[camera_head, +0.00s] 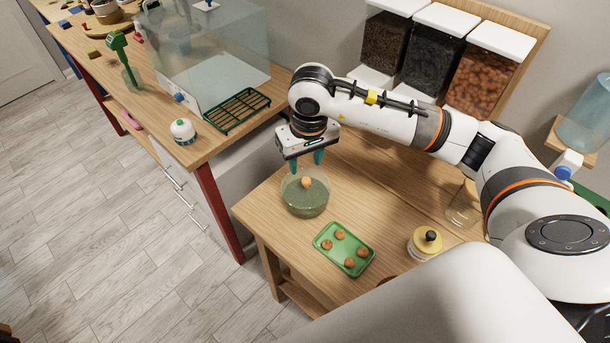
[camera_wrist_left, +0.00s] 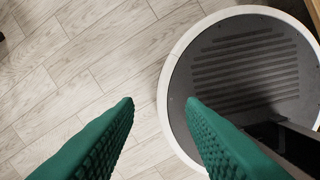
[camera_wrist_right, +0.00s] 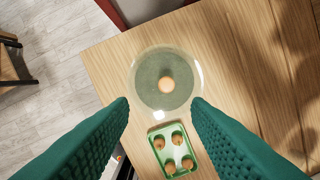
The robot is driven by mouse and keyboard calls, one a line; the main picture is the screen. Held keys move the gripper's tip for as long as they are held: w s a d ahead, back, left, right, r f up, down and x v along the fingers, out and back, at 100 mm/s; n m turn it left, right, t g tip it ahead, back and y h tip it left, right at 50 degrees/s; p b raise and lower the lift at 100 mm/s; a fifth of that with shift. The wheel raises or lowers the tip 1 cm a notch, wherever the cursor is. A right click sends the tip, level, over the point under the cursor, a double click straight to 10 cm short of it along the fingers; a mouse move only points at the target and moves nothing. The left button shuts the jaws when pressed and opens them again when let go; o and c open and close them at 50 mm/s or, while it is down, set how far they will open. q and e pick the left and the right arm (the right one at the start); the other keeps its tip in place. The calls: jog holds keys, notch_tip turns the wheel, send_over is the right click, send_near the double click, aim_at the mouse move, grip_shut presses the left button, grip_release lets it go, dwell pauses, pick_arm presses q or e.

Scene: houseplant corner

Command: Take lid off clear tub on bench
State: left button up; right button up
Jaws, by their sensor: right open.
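The clear tub (camera_head: 306,203) stands upright on the low wooden bench, with something dull green inside. Its lid (camera_head: 306,182) shows as a clear round disc with a small tan knob in the middle and sits on the tub. The knob also shows in the right wrist view (camera_wrist_right: 166,85). My right gripper (camera_head: 306,160) is open and empty above the lid, apart from the knob, its green fingers pointing down. In the right wrist view the knob appears just beyond the fingertips, between them. My left gripper (camera_wrist_left: 160,100) is open and empty over the floor.
A green tray (camera_head: 344,249) with several brown round pieces lies close in front of the tub. A yellow-lidded jar (camera_head: 425,243) stands further right. The taller bench at left holds a green rack (camera_head: 236,110) and a small white-and-green pot (camera_head: 183,132).

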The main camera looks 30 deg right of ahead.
aim_at(306, 180)
notch_tip(306, 180, down, 3)
jog(key=shift+d+f+p, duration=0.1)
jog(key=shift+f+p, duration=0.1)
jog(key=shift+p, duration=0.25)
jog(key=shift+w+d+f, duration=0.15)
jog(key=shift+w+f, duration=0.1)
jog(key=shift+w+d+f+p, duration=0.1)
jog(key=shift+w+f+p, duration=0.05)
jog(key=shift+f+p, duration=0.4)
jog(key=shift+w+d+f+p, duration=0.1)
jog(key=shift+f+p, duration=0.3)
jog(key=shift+p, duration=0.1)
notch_tip(306, 180, down, 2)
jog(key=shift+w+f+p, duration=0.1)
jog(key=shift+p, duration=0.2)
jog(key=shift+d+f, duration=0.1)
jog(key=shift+f, duration=0.25)
jog(key=shift+w+f, duration=0.1)
jog(key=shift+w, duration=0.05)
pick_arm(q)
jog(key=r, duration=0.1)
jog(key=s+r, duration=0.1)
jog(key=r, duration=0.2)
jog(key=shift+s+a+r, duration=0.1)
jog(key=shift+s, duration=0.2)
pick_arm(e)
grip_shut()
